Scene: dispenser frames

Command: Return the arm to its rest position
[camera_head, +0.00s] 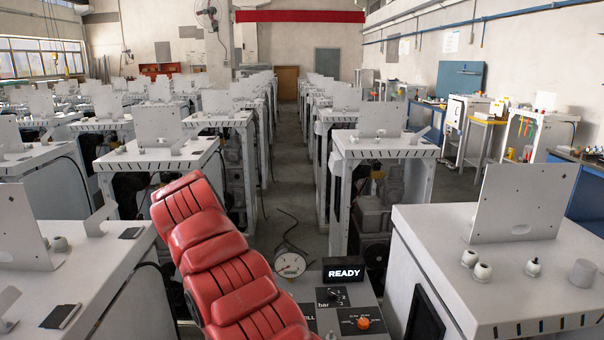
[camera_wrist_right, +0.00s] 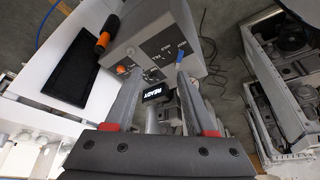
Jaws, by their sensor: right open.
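My right gripper (camera_wrist_right: 158,76) shows in the right wrist view, with two grey fingers spread apart and red pads near their bases. It is open, and nothing shows held between the fingers. Beyond and between the fingers is a grey control panel (camera_wrist_right: 152,50) with a black READY display (camera_wrist_right: 157,94) and an orange knob (camera_wrist_right: 121,69). In the head view, the same panel (camera_head: 319,290) stands at the bottom centre with its READY display (camera_head: 343,270) and orange knob (camera_head: 363,323). Neither gripper shows in the head view.
A red segmented, padded form (camera_head: 222,262) rises left of the panel. A round gauge (camera_head: 291,264) stands beside it. A white cabinet (camera_head: 400,262) is close on the right. An orange-and-black handle (camera_wrist_right: 104,40) lies near the panel. The aisle (camera_head: 290,170) behind is open between cabinet rows.

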